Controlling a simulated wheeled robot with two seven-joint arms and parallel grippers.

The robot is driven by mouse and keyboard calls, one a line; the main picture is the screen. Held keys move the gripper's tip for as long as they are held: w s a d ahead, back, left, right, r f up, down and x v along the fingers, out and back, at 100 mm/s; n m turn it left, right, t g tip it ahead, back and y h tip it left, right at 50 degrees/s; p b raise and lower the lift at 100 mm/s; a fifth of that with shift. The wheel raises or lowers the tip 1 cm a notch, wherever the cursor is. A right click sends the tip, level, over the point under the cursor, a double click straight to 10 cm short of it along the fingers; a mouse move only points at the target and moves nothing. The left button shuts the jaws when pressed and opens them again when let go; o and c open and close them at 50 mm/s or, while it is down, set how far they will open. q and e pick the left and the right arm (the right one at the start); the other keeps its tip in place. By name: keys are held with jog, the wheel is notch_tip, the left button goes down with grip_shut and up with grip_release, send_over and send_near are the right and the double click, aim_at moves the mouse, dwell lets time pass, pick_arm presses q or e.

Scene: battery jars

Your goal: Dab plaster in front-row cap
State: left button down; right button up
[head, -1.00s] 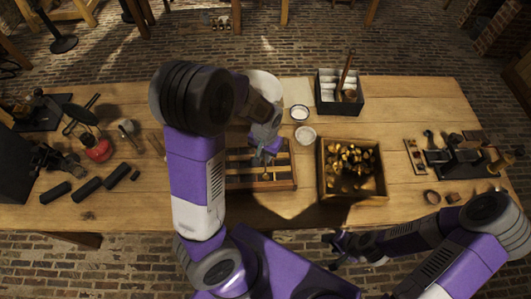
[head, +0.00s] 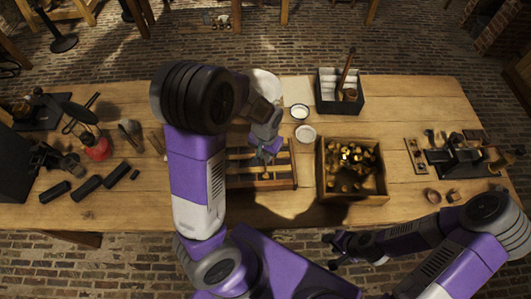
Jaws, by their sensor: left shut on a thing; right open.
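A slatted wooden rack (head: 288,182) lies on the table, partly hidden behind my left arm. Any caps in its front row are too small or hidden to tell. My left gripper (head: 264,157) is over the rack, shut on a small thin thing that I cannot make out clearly. Whether that thing touches the rack, I cannot tell. Two small white dishes (head: 299,112) (head: 305,134) stand behind and to the right of the rack. A larger pale bowl (head: 265,82) is partly hidden by my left arm. My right gripper (head: 338,250) is open and empty, in front of the table edge.
A wooden box of brassy pieces (head: 324,192) stands right of the rack. A black divided box (head: 341,106) with an upright stick is behind it. Tools and black cylinders (head: 87,188) lie at left; a dark apparatus (head: 462,163) stands at right. The table's front middle is clear.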

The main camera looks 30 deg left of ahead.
pick_arm(q)
jog(key=shift+f+b, duration=0.95)
jog(key=shift+f, duration=0.35)
dwell(0.8)
jog(key=shift+r, duration=0.1)
dwell(0.7)
jog(key=shift+r+p, duration=3.35)
jog(key=shift+r, duration=0.4)
jog(key=shift+f, duration=0.15)
